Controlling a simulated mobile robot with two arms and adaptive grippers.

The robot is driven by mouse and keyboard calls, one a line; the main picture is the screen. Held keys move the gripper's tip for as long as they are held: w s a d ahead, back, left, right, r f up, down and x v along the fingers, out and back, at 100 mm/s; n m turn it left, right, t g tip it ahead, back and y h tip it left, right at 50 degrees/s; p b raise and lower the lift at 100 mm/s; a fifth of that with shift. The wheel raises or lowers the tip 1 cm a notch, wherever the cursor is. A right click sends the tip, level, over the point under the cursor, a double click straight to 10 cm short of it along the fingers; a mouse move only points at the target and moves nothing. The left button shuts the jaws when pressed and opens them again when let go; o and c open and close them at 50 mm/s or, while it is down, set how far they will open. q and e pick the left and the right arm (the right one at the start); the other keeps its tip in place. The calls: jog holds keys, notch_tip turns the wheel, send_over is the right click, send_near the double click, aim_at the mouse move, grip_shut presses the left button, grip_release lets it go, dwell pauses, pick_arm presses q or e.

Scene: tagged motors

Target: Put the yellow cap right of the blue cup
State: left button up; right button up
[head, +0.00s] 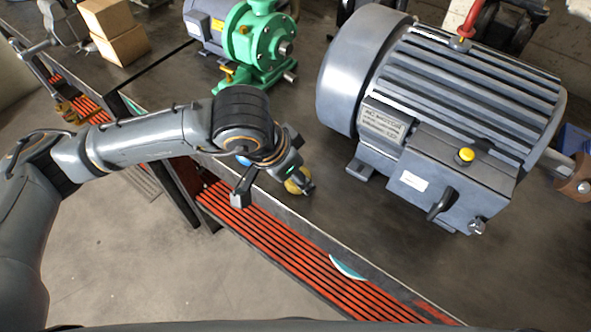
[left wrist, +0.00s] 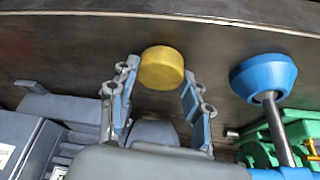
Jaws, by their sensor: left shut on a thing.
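The yellow cap (head: 298,181) is at the fingertips of my left gripper (head: 290,185), near the table's front edge. In the left wrist view the yellow cap (left wrist: 161,68) sits between the two fingertips of the left gripper (left wrist: 158,82), which is shut on it. I cannot tell whether the cap touches the table. The blue cup (head: 243,160) is left of the cap in the head view, mostly hidden behind my wrist. In the left wrist view the blue cup (left wrist: 263,76) is apart from the cap, with a dark rod across it. My right gripper is not in view.
A large grey motor (head: 440,95) with a yellow button stands right of the gripper. A green pump (head: 258,45) stands behind the arm. Cardboard boxes (head: 115,32) are at the back left. Bare dark tabletop (head: 300,125) lies between pump and motor. An orange slatted shelf (head: 290,255) runs below the edge.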

pick_arm(q)
jog(key=shift+f+b, duration=0.15)
jog(key=shift+b, duration=0.15)
jog(key=o, duration=0.7)
jog(key=shift+o, duration=0.2)
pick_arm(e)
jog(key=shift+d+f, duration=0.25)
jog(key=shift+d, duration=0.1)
pick_arm(q)
jog(key=shift+r+p, duration=0.25)
jog(key=shift+p, duration=0.05)
jog(key=b+v, duration=0.2)
jog(key=v, duration=1)
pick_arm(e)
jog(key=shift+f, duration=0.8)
pick_arm(q)
jog(key=shift+d, duration=0.1)
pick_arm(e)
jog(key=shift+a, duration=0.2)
